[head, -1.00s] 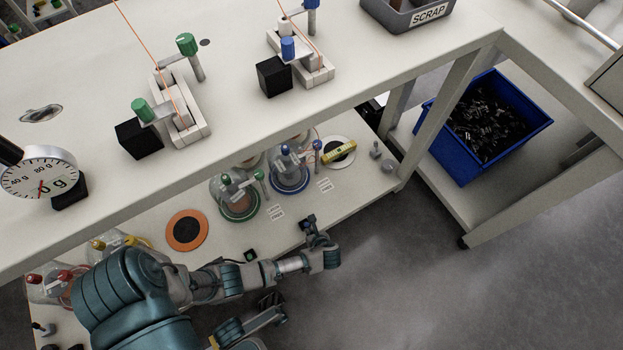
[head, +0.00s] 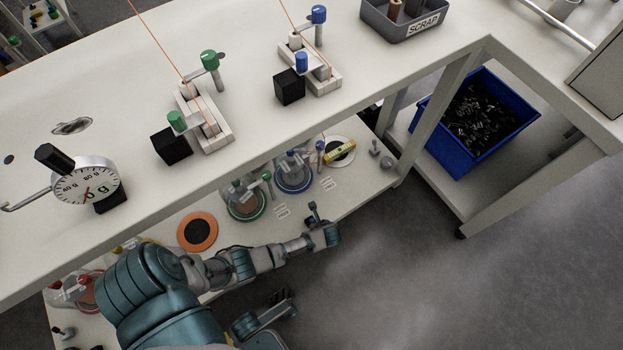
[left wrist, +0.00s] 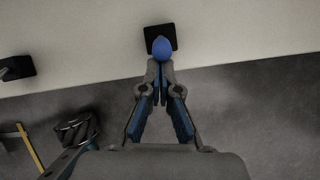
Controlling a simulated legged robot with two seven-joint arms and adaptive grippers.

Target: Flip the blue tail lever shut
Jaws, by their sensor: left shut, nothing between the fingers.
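The blue station stands on the bench. It is a pale block with a blue-knobbed lever (head: 301,62) at the front, over a black block (head: 289,87), and a blue knob on a post (head: 319,14) behind it. The front lever's arm slants up. My left gripper (head: 314,209) is below and in front of the bench edge, apart from the station in the head view. In the left wrist view its fingers (left wrist: 161,66) are shut and empty, their tips lined up just under a blue knob (left wrist: 162,47). Whether they touch it cannot be told. My right gripper (head: 280,299) hangs lower, its jaws unclear.
A matching green-knobbed station (head: 205,125) stands left of the blue one. A dial gauge (head: 88,188) is farther left, a SCRAP bin (head: 409,25) at the back right. Jars stand on the lower shelf (head: 275,222). A blue crate (head: 437,150) is at right.

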